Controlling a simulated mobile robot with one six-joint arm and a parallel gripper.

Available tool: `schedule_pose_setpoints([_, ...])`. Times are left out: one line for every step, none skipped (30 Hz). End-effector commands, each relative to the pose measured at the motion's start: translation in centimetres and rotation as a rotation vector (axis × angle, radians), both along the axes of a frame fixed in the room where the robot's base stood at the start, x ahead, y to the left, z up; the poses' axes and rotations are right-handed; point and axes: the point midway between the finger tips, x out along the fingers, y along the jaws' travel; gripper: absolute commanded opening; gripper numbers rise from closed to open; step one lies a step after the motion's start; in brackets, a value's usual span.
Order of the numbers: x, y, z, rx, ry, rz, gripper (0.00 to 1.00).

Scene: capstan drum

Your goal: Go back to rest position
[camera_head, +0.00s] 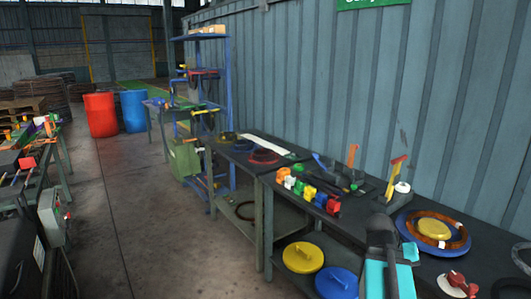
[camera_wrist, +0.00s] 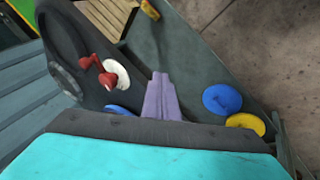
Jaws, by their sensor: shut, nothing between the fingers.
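My gripper (camera_wrist: 161,76) shows in the wrist view as two purple fingers pressed together, with nothing between them. My arm rises at the lower right of the head view, in front of the dark workbench (camera_head: 345,228); the fingertips cannot be made out there. A blue disc (camera_head: 460,246) carrying a brown ring (camera_head: 411,224) and a yellow centre (camera_head: 433,230) lies on the bench to the right of my arm. A white disc with a red handle (camera_head: 458,280) lies nearer; it also shows left of the fingers in the wrist view (camera_wrist: 117,72).
A yellow lid (camera_head: 303,258) and a blue lid (camera_head: 338,283) rest on the lower shelf. Several small coloured blocks (camera_head: 309,191) and upright tools (camera_head: 396,175) stand on the bench near the wall. Open floor (camera_head: 150,220) lies to the left.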

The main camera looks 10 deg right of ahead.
Motion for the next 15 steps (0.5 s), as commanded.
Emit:
schedule_pose_setpoints([0.4,1.0,-1.5,0.014,0.02,0.018,0.0])
schedule_pose_setpoints([0.6,1.5,-2.2,0.021,0.03,0.027,0.0])
schedule_pose_setpoints([0.9,2.2,-3.2,0.032,0.044,0.039,0.0])
schedule_pose_setpoints([1.0,2.8,-4.0,0.04,0.054,0.049,0.0])
schedule_pose_setpoints([1.2,3.3,-4.7,0.048,0.065,0.059,0.0])
schedule_pose_setpoints([1.4,4.1,-5.7,0.058,0.078,0.07,0.0])
schedule_pose_setpoints([1.5,4.6,-6.5,0.065,0.088,0.079,0.0])
schedule_pose_setpoints([1.6,5.2,-7.2,0.073,0.098,0.089,0.0])
schedule_pose_setpoints([1.8,5.9,-8.2,0.084,0.111,0.1,0.0])
schedule_pose_setpoints([1.8,6.5,-9.0,0.092,0.121,0.109,0.0])
schedule_pose_setpoints([1.9,7.1,-9.7,0.1,0.13,0.118,0.0])
schedule_pose_setpoints([2.0,7.8,-10.7,0.111,0.143,0.131,0.0])
schedule_pose_setpoints([2.0,8.4,-11.4,0.119,0.152,0.139,0.0])
schedule_pose_setpoints([2.0,9.0,-12.2,0.127,0.163,0.148,0.0])
schedule_pose_setpoints([2.0,9.8,-13.1,0.138,0.175,0.16,0.0])
